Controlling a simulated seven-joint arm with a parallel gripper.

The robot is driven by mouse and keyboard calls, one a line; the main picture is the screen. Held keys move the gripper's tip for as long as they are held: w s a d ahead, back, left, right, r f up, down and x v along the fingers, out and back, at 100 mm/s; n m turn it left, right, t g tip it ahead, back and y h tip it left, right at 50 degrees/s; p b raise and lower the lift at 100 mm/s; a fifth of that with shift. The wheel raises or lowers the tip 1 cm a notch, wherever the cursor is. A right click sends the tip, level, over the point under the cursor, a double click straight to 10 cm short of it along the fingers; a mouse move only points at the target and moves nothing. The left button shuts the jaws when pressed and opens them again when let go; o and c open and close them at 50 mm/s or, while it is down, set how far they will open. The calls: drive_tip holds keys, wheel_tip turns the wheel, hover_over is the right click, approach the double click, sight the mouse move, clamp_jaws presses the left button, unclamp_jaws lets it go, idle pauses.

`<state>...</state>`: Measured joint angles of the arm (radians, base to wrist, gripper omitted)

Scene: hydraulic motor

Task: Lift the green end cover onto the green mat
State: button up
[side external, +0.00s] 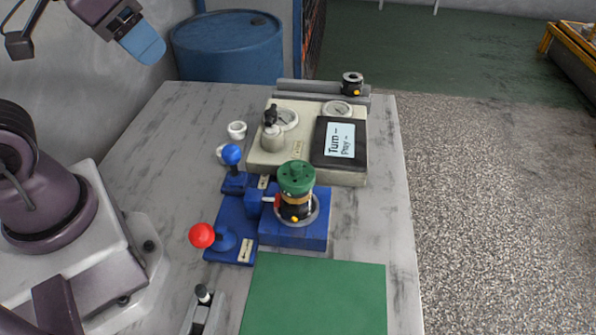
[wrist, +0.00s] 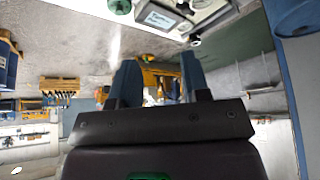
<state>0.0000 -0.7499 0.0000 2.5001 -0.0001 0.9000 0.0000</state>
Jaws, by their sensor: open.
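The green end cover (side external: 296,178) sits on top of the motor, which stands upright in the blue fixture (side external: 318,232) on the table. A black and brass-coloured body shows under the cover. The green mat (side external: 318,295) lies flat and bare at the front of the table. My gripper (side external: 150,48) is raised at the upper left of the side view, far from the cover and empty. In the wrist view my gripper (wrist: 158,80) shows two blue fingers spread apart with nothing between them. A small green round thing (wrist: 120,5) at the top edge there may be the cover.
A red-knobbed lever (side external: 202,236) and a blue-knobbed lever (side external: 232,155) stand left of the motor. A pale unit with a black display (side external: 340,142) stands behind it. A small black part (side external: 352,84) sits at the back. A blue barrel (side external: 226,45) stands beyond the table.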

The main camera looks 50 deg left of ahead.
idle(0.4)
drive_tip(key=o, duration=1)
drive_tip(key=m+g, duration=0.6)
drive_tip(key=m, duration=0.2)
hover_over(296, 165)
wheel_tip(296, 165, down, 10)
wheel_tip(296, 165, down, 7)
drive_tip(key=shift+a+f, duration=0.1)
drive_tip(key=shift+f, duration=2.8)
